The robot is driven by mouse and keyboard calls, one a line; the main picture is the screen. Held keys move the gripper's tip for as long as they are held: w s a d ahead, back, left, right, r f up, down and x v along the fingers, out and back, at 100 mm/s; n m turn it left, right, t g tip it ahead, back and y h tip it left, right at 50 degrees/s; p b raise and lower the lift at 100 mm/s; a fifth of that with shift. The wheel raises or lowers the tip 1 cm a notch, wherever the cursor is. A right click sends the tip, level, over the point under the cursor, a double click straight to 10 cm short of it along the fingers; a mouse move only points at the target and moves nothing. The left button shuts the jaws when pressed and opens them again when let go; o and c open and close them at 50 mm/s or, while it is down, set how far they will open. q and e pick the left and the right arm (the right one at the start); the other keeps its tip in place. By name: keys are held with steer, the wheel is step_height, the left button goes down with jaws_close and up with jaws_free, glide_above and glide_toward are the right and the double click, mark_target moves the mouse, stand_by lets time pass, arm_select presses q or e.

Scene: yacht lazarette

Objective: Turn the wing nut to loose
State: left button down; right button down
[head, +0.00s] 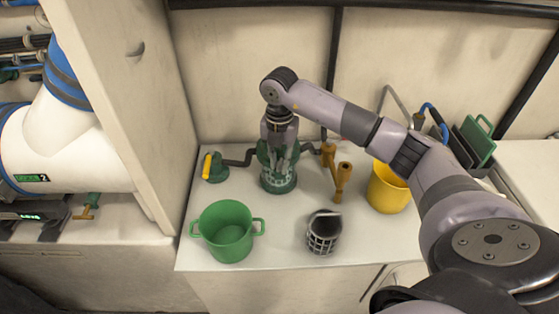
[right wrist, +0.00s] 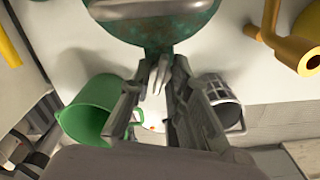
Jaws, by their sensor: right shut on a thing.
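A green strainer housing (head: 279,186) with a see-through lower part stands at the back of the white counter. Its weathered green body (right wrist: 150,30) fills the top of the right wrist view. My right gripper (head: 278,158) points down over the top of the housing. In the right wrist view its fingers (right wrist: 158,78) close together around a small pale grey piece, which seems to be the wing nut. The fingers hide most of the nut, so its turn angle cannot be told. My left gripper is not in view.
A green two-handled pot (head: 228,238) and a dark mesh basket (head: 323,240) stand in front. A brass pipe fitting (head: 341,182) and yellow bucket (head: 390,188) are to the right. A yellow-handled valve (head: 213,168) is to the left. Dark hoses meet the housing.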

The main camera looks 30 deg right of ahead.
mark_target(280, 162)
steer(key=shift+n, duration=0.8)
steer(key=c, duration=1.5)
jaws_free()
steer(key=shift+r, duration=0.1)
step_height(280, 162, up, 12)
steer(key=shift+f, duration=0.1)
